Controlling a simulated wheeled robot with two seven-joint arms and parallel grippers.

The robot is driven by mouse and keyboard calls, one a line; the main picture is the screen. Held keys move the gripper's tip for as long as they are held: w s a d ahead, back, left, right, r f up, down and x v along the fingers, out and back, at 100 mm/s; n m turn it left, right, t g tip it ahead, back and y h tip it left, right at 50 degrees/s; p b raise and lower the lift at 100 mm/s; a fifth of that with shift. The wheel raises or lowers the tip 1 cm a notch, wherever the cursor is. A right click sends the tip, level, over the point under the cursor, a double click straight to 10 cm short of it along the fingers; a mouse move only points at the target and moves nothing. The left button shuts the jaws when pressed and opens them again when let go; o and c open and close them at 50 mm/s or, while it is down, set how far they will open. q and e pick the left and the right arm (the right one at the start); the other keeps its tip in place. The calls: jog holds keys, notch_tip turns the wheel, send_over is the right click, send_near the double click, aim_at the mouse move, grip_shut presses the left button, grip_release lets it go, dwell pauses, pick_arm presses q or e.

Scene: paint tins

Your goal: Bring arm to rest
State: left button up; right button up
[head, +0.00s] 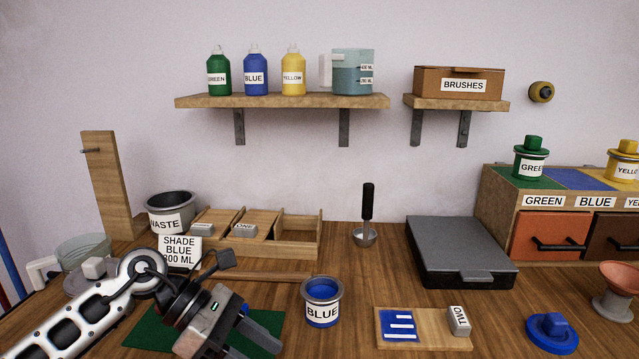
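My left arm comes in from the lower left, and my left gripper (252,346) is low over the green mat (150,334). Its two fingers point down to the right with a gap between them, and I see nothing held; the tips run close to the bottom edge of the view. An open blue tin (322,313) labelled BLUE, with blue paint inside, stands on the table right of the gripper, apart from it. A blue lid (551,331) lies at the lower right. My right gripper does not show.
A card (179,250) reads SHADE BLUE 300 ML, near the WASTE pot (171,202). A ladle (366,236) stands behind the tin. A board (425,338) with a TWO block, a dark flat case (459,252) and a drawer cabinet (506,200) are right. Table between tin and case is clear.

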pick_arm(q)
jog(key=s+d+r+n+t+h, duration=0.2)
jog(key=s+d+r+n+h, duration=0.1)
jog(key=d+n+h, duration=0.45)
jog(key=a+f+n+t+y, duration=0.5)
jog(key=n+t, duration=0.3)
jog(key=n, duration=0.8)
jog(key=a+f+n+t+y, duration=0.45)
jog(key=n+t, duration=0.45)
jog(key=n, duration=0.8)
jog(key=s+a+f+n+g+y, duration=0.2)
jog(key=s+f+n+g, duration=0.1)
jog(key=s+f+n, duration=0.2)
jog(key=s+a+f+n+g+y, duration=0.2)
jog(key=s+f+n, duration=0.3)
jog(key=f, duration=0.4)
jog(key=shift+s+f+g+y, duration=0.2)
jog(key=shift+s+g+y, duration=0.25)
jog(key=shift+g+y, duration=0.3)
